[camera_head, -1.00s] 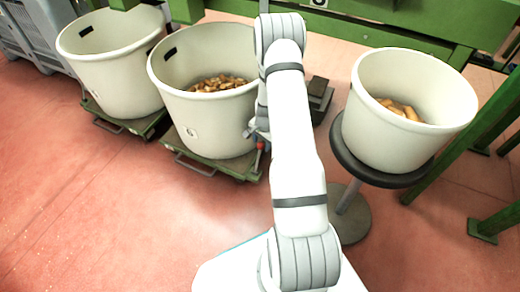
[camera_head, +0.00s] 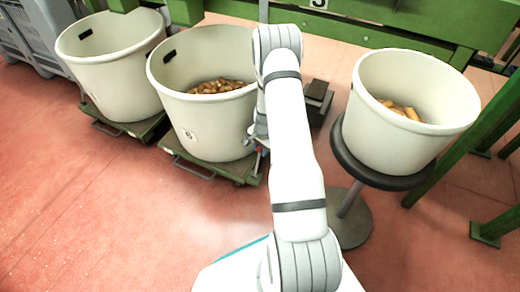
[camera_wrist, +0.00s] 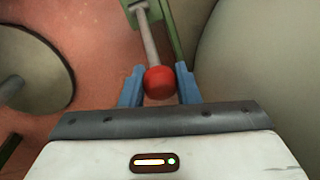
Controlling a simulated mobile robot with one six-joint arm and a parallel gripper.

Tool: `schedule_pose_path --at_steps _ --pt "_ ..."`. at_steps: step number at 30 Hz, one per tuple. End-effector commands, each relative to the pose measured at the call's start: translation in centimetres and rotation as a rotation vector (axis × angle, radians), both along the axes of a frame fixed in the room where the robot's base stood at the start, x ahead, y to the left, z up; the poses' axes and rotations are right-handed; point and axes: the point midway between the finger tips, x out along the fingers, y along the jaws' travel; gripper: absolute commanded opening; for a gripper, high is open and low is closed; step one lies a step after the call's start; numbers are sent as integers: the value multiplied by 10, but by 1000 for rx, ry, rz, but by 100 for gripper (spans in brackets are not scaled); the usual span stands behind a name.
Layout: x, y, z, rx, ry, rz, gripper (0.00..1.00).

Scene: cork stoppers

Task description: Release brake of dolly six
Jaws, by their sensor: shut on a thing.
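The brake lever is a grey rod with a red ball knob (camera_wrist: 159,82), seen in the wrist view beside the green dolly frame. My gripper (camera_wrist: 159,88) has its blue fingers on either side of the knob and is shut on it. In the head view, dolly six (camera_head: 240,173) is a low green platform. It bears a cream tub (camera_head: 215,115) marked with what looks like a 6 and holding cork stoppers. My gripper is mostly hidden behind my arm there, at the dolly's right corner. Only a bit of red and blue shows.
Another cream tub (camera_head: 115,80) on a dolly stands to the left. On the right, a tub (camera_head: 410,135) with a few corks sits on a round dark stand (camera_head: 350,165). Green frames (camera_head: 480,125) lie behind and right. The red floor in front is clear.

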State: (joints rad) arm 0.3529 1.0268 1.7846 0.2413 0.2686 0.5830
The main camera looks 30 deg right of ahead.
Motion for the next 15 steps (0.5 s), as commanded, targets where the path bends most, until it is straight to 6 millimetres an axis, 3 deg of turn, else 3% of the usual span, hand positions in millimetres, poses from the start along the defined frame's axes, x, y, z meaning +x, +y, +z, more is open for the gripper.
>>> schedule_pose_path --at_steps 4,15 --pt "-2 -1 0 1 3 -1 0" --pt "-3 2 1 2 5 0 0"
